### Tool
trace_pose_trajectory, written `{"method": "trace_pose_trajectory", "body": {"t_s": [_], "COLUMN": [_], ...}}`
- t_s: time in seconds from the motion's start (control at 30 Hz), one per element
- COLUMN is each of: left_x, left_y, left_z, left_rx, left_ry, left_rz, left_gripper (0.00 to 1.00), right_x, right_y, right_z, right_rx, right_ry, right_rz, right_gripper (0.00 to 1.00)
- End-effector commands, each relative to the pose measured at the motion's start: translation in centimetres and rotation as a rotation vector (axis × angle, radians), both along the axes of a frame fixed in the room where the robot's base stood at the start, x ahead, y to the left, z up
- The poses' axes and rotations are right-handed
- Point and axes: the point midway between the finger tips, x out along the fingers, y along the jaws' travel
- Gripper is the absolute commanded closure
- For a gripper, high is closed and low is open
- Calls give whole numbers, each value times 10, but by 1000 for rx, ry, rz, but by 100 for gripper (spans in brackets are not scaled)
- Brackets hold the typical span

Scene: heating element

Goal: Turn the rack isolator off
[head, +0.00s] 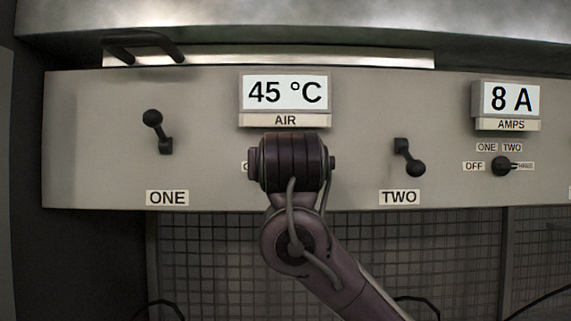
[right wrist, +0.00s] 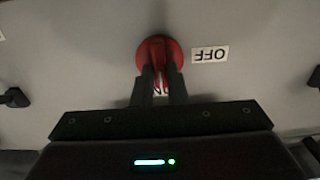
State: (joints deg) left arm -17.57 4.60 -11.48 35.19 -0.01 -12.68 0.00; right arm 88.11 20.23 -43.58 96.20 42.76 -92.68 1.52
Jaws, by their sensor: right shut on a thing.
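A red rotary knob (right wrist: 171,46), the isolator, is on the grey panel in the right wrist view. My right gripper (right wrist: 161,82) is shut on its handle, one dark finger on each side. An OFF label (right wrist: 210,54), upside down in this view, lies to the right of the knob. Another label is mostly hidden behind the fingers. The handle runs roughly up and down in this view, towards the fingers. In the head view my right arm covers the knob, below the 45 °C AIR display (head: 285,93). My left gripper is not in view.
Lever ONE (head: 157,131) is left of my arm, its ball end up. Lever TWO (head: 409,157) is right, its ball end down. An 8 A AMPS display (head: 507,99) stands above a black selector (head: 502,166) at the right. A dark handle (head: 143,46) is above the panel.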

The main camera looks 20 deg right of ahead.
Motion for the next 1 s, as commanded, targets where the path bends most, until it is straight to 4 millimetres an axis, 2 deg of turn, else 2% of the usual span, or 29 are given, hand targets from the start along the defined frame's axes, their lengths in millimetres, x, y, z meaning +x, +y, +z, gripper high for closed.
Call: {"method": "trace_pose_trajectory", "body": {"t_s": [0.2, 0.47, 1.0], "left_x": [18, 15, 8], "left_y": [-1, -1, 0], "left_z": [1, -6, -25], "left_rx": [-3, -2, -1], "left_ry": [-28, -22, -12], "left_rz": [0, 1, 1], "left_gripper": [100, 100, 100], "right_x": [0, 1, 1], "right_y": [0, 0, 2], "right_z": [-1, -2, -2], "right_rx": [-7, -97, -553], "right_ry": [3, 30, 159], "right_rz": [-1, -2, -1], "right_gripper": [100, 100, 100]}}
